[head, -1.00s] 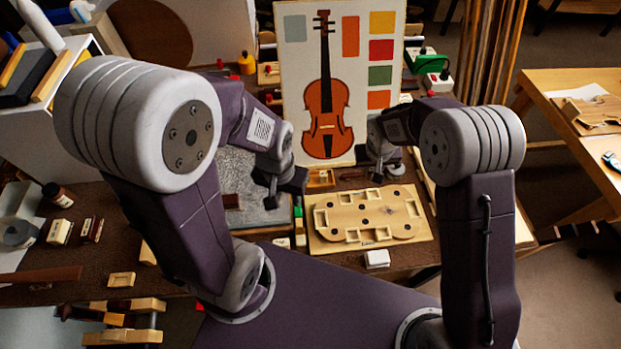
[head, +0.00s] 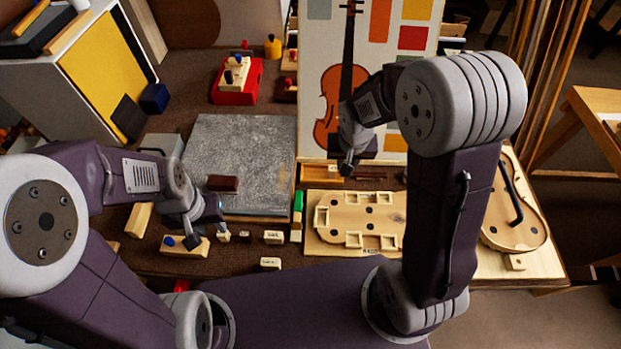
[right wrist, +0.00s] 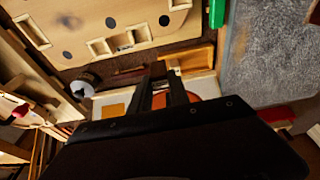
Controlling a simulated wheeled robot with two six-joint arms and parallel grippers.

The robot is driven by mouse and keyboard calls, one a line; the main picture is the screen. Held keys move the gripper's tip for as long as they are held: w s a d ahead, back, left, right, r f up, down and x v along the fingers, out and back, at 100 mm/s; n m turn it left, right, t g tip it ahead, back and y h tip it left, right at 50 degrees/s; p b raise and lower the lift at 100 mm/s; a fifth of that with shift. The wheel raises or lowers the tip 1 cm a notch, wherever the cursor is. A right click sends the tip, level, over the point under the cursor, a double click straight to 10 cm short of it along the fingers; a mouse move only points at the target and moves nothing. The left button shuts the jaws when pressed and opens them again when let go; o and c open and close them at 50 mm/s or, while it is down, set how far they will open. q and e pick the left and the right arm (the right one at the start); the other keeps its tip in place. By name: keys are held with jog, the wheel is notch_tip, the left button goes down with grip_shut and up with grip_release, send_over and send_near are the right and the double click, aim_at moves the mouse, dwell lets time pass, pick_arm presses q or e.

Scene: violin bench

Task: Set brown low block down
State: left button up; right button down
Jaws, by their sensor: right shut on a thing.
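A dark brown low block (head: 223,183) lies flat on the left part of the grey slab (head: 245,150) in the head view. My right gripper (head: 347,167) is in front of the violin picture, near the small open wooden tray at the back of the violin-shaped board. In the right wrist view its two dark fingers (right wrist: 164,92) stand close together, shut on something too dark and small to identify. My left gripper (head: 205,230) is at the slab's near left, above a wooden block with a blue knob. Its finger gap is not clear.
The violin-shaped board (head: 355,222) with pale blocks lies right of the slab. Several small labelled blocks (head: 273,237) and a green piece (head: 298,205) lie near the slab's front. A red tray (head: 236,82) stands behind. Much of the slab is clear.

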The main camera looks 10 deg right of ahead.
jog(key=shift+d, duration=0.2)
jog(key=w+a+f, duration=0.4)
jog(key=w+a, duration=0.1)
jog(key=w+a+f, duration=0.3)
jog(key=shift+w+a, duration=0.15)
jog(key=shift+w, duration=0.05)
notch_tip(320, 180, down, 4)
jog(key=shift+f, duration=0.1)
jog(key=shift+b, duration=0.3)
jog(key=shift+f, duration=0.2)
jog(key=c, duration=1.2)
grip_release()
jog(key=shift+r, duration=0.1)
jog(key=shift+c, duration=0.2)
jog(key=shift+r, duration=0.1)
